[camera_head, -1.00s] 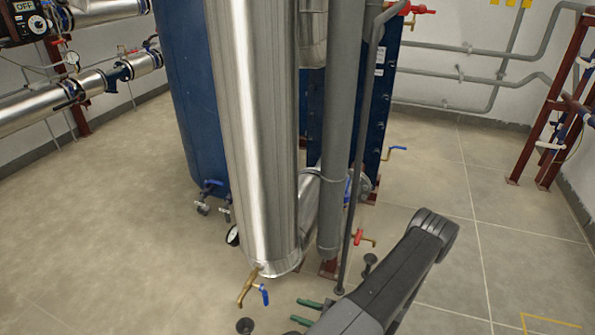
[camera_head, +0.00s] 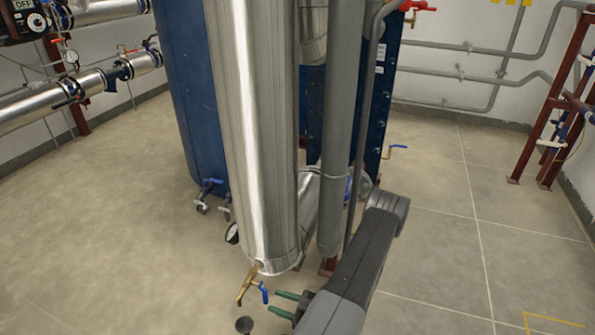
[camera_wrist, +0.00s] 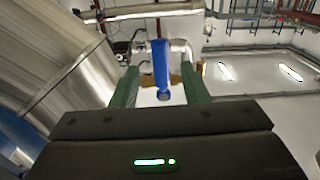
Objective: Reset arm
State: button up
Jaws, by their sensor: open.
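My gripper (camera_head: 280,303) is low in the head view, its two green fingers pointing left and apart. Just left of the fingertips is a brass tap (camera_head: 247,286) with a blue handle (camera_head: 264,293), at the foot of a silver-clad vertical pipe (camera_head: 262,140). In the wrist view, my gripper (camera_wrist: 158,80) is open, with a green finger on each side. The blue handle (camera_wrist: 160,65) shows upright between the fingers. Whether the fingers touch it cannot be told. My arm hides part of the floor and piping behind it.
A blue tank (camera_head: 192,100) stands behind the silver pipe. A grey vertical pipe (camera_head: 343,130) stands close behind my arm. A small floor drain (camera_head: 244,325) lies below the tap. A red frame (camera_head: 550,110) stands at far right. The floor (camera_head: 440,230) to the right is clear.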

aim_at(263, 301)
jog(key=b+x, duration=0.1)
jog(key=x, duration=0.4)
jog(key=shift+a, duration=0.15)
jog(key=shift+s+a+r+m, duration=0.15)
jog(key=shift+s+m, duration=0.45)
jog(key=shift+m, duration=0.6)
